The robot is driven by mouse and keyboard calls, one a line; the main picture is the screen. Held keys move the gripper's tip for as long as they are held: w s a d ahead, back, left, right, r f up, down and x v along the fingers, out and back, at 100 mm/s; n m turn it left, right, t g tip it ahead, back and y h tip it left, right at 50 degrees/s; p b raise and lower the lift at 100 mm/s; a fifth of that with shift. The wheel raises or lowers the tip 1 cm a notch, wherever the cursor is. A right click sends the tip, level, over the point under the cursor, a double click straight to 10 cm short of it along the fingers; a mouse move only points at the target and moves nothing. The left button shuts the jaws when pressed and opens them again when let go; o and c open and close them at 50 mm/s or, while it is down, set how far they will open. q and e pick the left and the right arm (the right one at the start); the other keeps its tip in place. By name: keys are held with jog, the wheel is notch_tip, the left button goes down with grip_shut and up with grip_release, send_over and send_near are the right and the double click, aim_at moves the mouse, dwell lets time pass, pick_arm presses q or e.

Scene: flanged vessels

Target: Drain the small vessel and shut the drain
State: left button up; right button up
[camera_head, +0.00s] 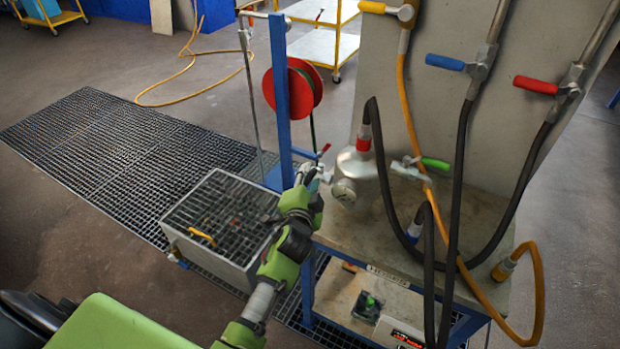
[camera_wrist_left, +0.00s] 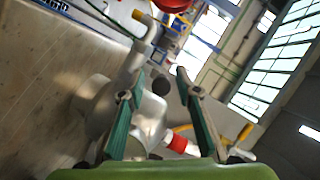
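The small vessel (camera_head: 357,163) is a silver domed body on the bench, with a round gauge (camera_head: 344,191) on its near side and a red-collared dark hose on top. A small lever with a red tip (camera_head: 324,149) shows at its left, by the blue post. My left gripper (camera_head: 312,174) is just left of the vessel; its fingertips are small and partly hidden there. In the left wrist view its teal-padded fingers (camera_wrist_left: 158,85) are apart, with the silver vessel (camera_wrist_left: 150,120) and a bent pipe (camera_wrist_left: 135,62) beyond them. I cannot tell whether they touch anything. My right gripper is not in view.
A green-handled valve (camera_head: 434,163) is right of the vessel. Hoses hang from the panel (camera_head: 440,110) with blue and red handles. A grated box (camera_head: 215,262) stands on the floor left of the bench (camera_head: 460,220). A red reel (camera_head: 296,87) is on the post.

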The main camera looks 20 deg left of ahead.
pick_arm(q)
jog(key=v, duration=1.2)
jog(key=shift+r, duration=0.1)
jog(key=s+d+f+g+h, duration=0.15)
jog(key=s+f, duration=0.25)
jog(key=f, duration=0.7)
jog(key=s+d+f+n+g+h, duration=0.1)
jog(key=s+d+f+g, duration=0.25)
jog(key=f, duration=0.75)
jog(key=s+d+f+g+h, duration=0.15)
jog(key=s+f, duration=0.35)
jog(key=f, duration=0.7)
jog(key=s+a+f+n+g, duration=0.1)
jog(key=s+a+f+g, duration=0.1)
jog(key=s+f, duration=0.4)
jog(key=s+a+f+n+g, duration=0.2)
jog(key=s+f, duration=0.5)
jog(key=s, duration=0.9)
jog(key=s+a+f+n+g, duration=0.2)
jog(key=s+f, duration=0.4)
jog(key=s, duration=0.4)
jog(key=shift+s+a+f+g, duration=0.25)
jog(key=shift+s+a+g, duration=0.15)
jog(key=shift+a+g, duration=0.45)
